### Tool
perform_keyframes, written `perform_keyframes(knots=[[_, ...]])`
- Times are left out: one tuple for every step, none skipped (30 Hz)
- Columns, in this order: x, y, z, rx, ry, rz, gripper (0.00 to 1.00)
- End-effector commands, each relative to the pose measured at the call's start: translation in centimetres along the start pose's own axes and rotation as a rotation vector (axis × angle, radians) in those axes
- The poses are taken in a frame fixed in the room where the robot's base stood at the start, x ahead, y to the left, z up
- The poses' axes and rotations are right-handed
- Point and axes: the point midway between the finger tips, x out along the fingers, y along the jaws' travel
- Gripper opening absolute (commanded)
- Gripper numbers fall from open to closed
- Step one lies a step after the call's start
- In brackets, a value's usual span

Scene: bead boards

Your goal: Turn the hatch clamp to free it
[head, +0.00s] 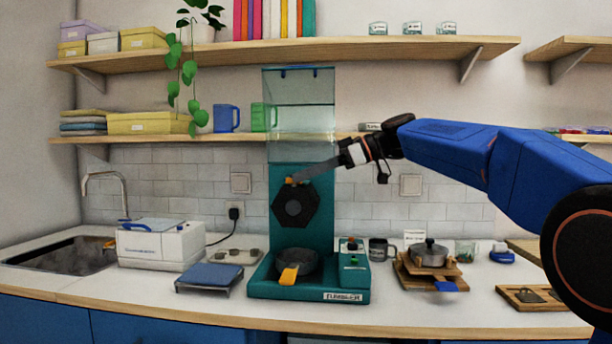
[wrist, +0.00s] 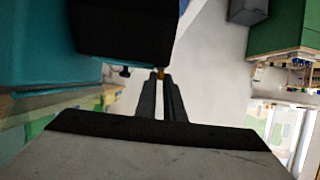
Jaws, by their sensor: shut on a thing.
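The teal machine (head: 312,240) stands on the counter, with a black hexagonal hatch (head: 295,206) on its front. The small orange-yellow hatch clamp (head: 290,181) sits at the hatch's top edge. My gripper (head: 299,180) reaches in from the right and is shut on the clamp. In the wrist view the narrow fingers (wrist: 160,80) close together on a bit of the yellow clamp (wrist: 162,73), beside the dark hatch (wrist: 125,30). Most of the clamp is hidden between the fingertips.
A dark pan (head: 297,260) with an orange handle lies at the machine's base, below the hatch. A clear guard (head: 300,105) rises above the machine. A white appliance (head: 160,245) and a blue scale (head: 210,278) stand left; a pot (head: 430,254) stands right.

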Motion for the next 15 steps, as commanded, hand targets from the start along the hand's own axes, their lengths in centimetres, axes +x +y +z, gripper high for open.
perform_keyframes(knots=[[0.14,0.0,0.25,0.002,-0.004,-0.004,0.0],[0.14,0.0,0.25,0.003,-0.004,-0.004,0.0],[0.14,0.0,0.25,0.002,-0.004,-0.003,0.18],[0.13,0.01,0.24,0.002,-0.004,-0.003,0.25],[0.12,0.02,0.22,0.002,-0.004,-0.002,0.27],[0.11,0.04,0.21,0.002,-0.003,-0.002,0.27],[0.1,0.06,0.19,0.002,-0.003,-0.001,0.27],[0.09,0.07,0.18,0.002,-0.002,-0.001,0.27],[0.09,0.08,0.17,0.002,-0.002,0.0,0.27],[0.08,0.08,0.16,0.002,-0.002,0.0,0.27],[0.08,0.07,0.15,0.002,-0.002,0.0,0.27],[0.07,0.07,0.14,0.002,-0.002,0.0,0.27],[0.07,0.06,0.13,0.002,-0.002,0.0,0.27],[0.07,0.06,0.13,0.001,-0.002,0.0,0.27],[0.06,0.05,0.11,0.001,-0.002,0.0,0.27]])
